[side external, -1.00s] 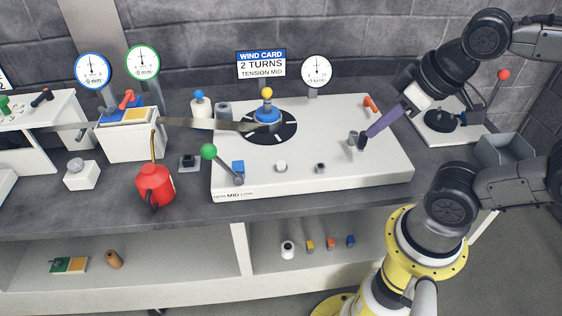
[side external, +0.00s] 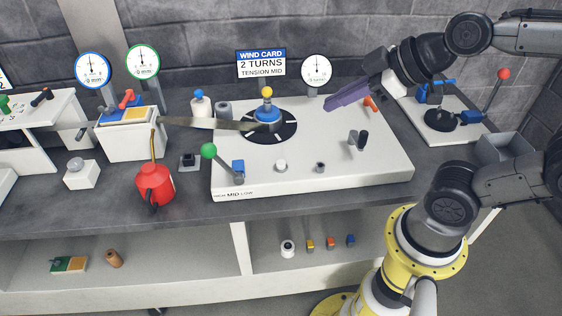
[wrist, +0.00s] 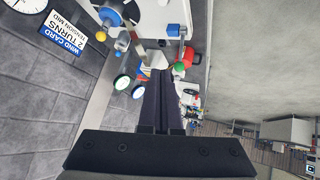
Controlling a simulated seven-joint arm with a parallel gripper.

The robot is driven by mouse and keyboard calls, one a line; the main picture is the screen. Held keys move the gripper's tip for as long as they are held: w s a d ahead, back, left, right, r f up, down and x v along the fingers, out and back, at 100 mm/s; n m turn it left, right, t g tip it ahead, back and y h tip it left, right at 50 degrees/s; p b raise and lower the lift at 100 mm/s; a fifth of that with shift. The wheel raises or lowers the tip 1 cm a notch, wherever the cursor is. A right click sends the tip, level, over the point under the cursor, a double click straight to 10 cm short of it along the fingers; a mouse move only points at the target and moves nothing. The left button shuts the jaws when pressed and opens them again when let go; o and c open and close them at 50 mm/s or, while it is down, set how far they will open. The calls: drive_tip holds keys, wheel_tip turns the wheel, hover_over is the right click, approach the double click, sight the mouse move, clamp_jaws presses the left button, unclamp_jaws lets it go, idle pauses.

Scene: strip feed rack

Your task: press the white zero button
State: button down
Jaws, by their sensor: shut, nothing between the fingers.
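A small white button (side external: 281,166) stands up from the front middle of the white panel (side external: 385,170) in the side view. I take it for the zero button; no label on it can be read. My gripper (side external: 328,104) is shut and empty, in the air over the back right of the panel, well apart from the button. Its fingers point left and slightly down. In the wrist view the closed fingers (wrist: 160,73) point away from the camera, and I cannot make out the button there for certain.
A turntable with a yellow-knobbed blue hub (side external: 267,111) holds a metal strip from the left. A green-knobbed lever (side external: 209,152), a dark peg (side external: 364,138), a grey peg (side external: 320,168) and an orange handle (side external: 370,103) also stand on the panel. A dial (side external: 317,70) rises behind.

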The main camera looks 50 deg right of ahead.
drive_tip(key=w+n+t, duration=0.1)
drive_tip(key=w+n, duration=0.1)
drive_tip(key=w, duration=0.3)
drive_tip(key=g+h, duration=0.1)
drive_tip(key=h, duration=0.1)
hover_over(281, 165)
wheel_tip(281, 165, down, 11)
drive_tip(key=shift+s+d+r+n, duration=0.15)
drive_tip(key=shift+s+d+n, duration=0.2)
drive_tip(key=shift+d+n, duration=0.1)
drive_tip(key=shift+f, duration=4.4)
drive_tip(key=shift+f, duration=0.2)
drive_tip(key=shift+f, duration=0.2)
